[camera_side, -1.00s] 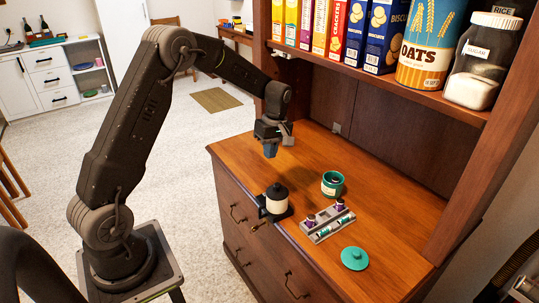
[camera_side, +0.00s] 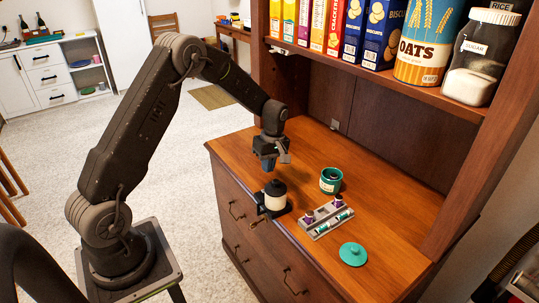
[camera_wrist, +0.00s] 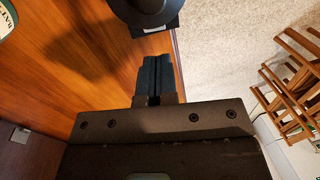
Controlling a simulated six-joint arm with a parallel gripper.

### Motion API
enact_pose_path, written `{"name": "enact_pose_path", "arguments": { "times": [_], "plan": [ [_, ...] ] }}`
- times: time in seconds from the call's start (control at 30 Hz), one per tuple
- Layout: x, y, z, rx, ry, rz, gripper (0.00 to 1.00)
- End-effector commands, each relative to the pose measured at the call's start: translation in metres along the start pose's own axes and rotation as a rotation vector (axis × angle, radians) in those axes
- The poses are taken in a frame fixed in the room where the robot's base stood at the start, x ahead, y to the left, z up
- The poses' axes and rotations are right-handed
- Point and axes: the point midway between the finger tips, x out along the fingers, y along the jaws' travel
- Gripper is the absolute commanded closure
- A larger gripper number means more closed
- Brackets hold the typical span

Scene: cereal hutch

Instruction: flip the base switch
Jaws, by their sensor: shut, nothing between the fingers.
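A small cream device with a black lid and black base (camera_side: 274,197) stands upright near the counter's front edge in the side view. A small dark lever or handle sticks out at its left. In the wrist view its round black top (camera_wrist: 148,12) and a square corner of its base show at the upper edge. I cannot make out a base switch in either view. My gripper (camera_side: 268,164) is shut and empty, pointing down above and just behind the device, apart from it. Its dark fingertips (camera_wrist: 154,70) lie together in the wrist view.
Shelved boxes and jars (camera_side: 428,45) overhang the counter's back.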

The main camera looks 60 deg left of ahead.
Motion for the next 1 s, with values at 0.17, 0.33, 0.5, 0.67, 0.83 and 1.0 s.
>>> {"name": "enact_pose_path", "arguments": {
  "times": [0.17,0.33,0.5,0.67,0.83,1.0],
  "plan": [
    [0.038,-0.001,0.000,0.000,-0.002,-0.004,1.00],
    [0.062,0.000,0.000,-0.001,-0.001,-0.001,1.00],
    [0.073,0.000,0.000,-0.001,0.000,0.001,1.00],
    [0.076,0.000,0.000,-0.001,0.000,0.001,1.00],
    [0.075,0.000,0.000,-0.001,0.000,0.001,1.00],
    [0.086,-0.004,0.000,-0.001,-0.001,-0.002,1.00]
  ]
}}
